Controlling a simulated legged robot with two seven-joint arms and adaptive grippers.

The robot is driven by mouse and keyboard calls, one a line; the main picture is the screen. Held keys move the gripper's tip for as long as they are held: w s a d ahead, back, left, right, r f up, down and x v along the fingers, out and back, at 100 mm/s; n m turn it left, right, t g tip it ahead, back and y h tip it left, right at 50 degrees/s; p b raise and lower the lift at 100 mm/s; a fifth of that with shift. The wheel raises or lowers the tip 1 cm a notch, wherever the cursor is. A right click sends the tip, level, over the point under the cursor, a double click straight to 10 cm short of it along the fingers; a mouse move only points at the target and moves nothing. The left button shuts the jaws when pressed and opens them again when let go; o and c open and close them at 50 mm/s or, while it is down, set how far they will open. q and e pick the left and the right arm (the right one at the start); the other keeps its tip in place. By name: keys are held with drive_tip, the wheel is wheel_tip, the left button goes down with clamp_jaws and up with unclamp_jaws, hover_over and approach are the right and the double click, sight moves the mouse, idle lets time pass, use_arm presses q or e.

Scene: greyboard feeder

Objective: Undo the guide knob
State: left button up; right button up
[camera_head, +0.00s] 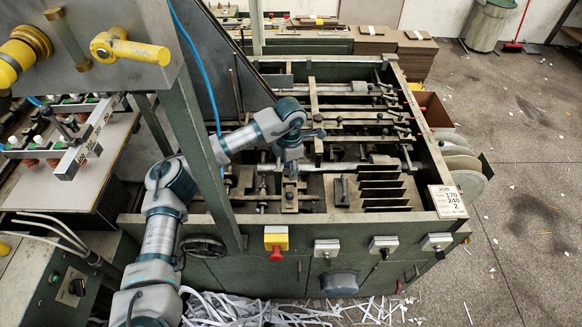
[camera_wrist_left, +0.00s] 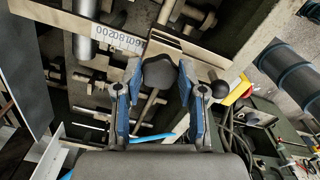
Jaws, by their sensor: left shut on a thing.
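My left arm reaches in from the left in the head view, and its gripper (camera_head: 290,165) points down into the machine's guide area. In the left wrist view the black guide knob (camera_wrist_left: 158,74) sits between the two blue fingers of the same gripper (camera_wrist_left: 157,92). The fingers are shut on the knob from both sides. A thin metal rod shows below the knob between the fingers. In the head view the knob is hidden by the gripper. My right gripper is in neither view.
A numbered scale strip (camera_wrist_left: 118,38) runs close by the knob. A smaller black ball knob (camera_wrist_left: 220,89) stands just right of the fingers. The green machine frame (camera_head: 340,223) surrounds several rods and clamps. A sloping grey post (camera_head: 200,150) stands close to my left arm.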

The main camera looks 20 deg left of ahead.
use_arm(q)
drive_tip(key=shift+a+f+n, duration=0.1)
drive_tip(key=shift+n, duration=1)
drive_tip(key=n, duration=0.2)
drive_tip(key=shift+n, duration=0.4)
drive_tip(key=n, duration=0.2)
drive_tip(key=shift+f+n, duration=0.1)
drive_tip(key=shift+n, duration=0.2)
drive_tip(key=n+p, duration=0.1)
drive_tip(key=n, duration=0.3)
drive_tip(key=shift+s, duration=0.1)
drive_tip(key=n, duration=0.6)
drive_tip(key=shift+n+p, duration=0.4)
drive_tip(key=n+p, duration=0.1)
drive_tip(key=n, duration=0.4)
drive_tip(key=shift+a+n, duration=0.1)
drive_tip(key=shift+n, duration=0.3)
